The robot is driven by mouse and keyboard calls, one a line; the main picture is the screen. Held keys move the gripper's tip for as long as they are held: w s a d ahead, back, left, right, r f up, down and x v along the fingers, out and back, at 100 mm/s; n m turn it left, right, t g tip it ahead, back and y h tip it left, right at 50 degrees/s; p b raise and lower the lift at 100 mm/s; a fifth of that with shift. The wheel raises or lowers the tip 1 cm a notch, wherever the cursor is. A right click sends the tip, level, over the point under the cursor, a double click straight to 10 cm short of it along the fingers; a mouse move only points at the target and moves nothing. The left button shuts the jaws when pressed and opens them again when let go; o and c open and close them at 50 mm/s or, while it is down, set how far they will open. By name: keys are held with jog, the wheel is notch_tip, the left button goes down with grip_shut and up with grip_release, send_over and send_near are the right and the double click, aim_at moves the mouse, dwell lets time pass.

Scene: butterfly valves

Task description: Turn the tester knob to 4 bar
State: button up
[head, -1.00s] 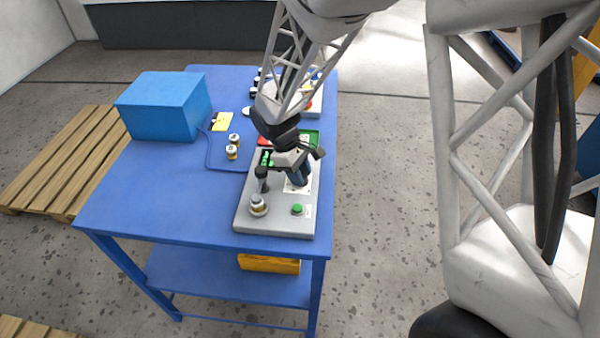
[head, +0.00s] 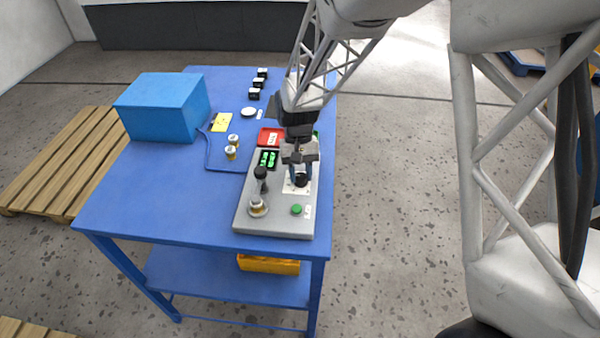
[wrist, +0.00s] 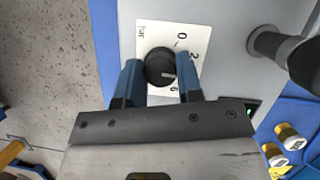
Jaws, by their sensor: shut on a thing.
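The tester (head: 275,225) is a grey box on the front right of the blue table. Its black knob (wrist: 159,66) sits on a white dial plate (wrist: 150,33) lettered "bar", with 0, 2 and 6 readable. The knob's white mark points right, slightly down, between the 2 and the 6, toward my right finger. That finger covers the dial there, so no figure shows. My gripper (wrist: 160,80) is shut on the knob, one blue finger on each side. In the head view my gripper (head: 300,177) points down over the dial plate and partly hides it.
A red tray (head: 271,137) lies behind. Brass valves (head: 231,153), a yellow note (head: 222,122) and a blue box (head: 165,107) stand left.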

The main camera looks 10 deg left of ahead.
jog(key=shift+m+y, duration=0.6)
jog(key=shift+m, duration=0.8)
jog(key=o, duration=0.9)
jog(key=shift+r, duration=0.15)
jog(key=v, duration=0.7)
jog(key=shift+w+d+r, duration=0.1)
jog(key=shift+w+r, duration=0.1)
jog(key=shift+r, duration=0.05)
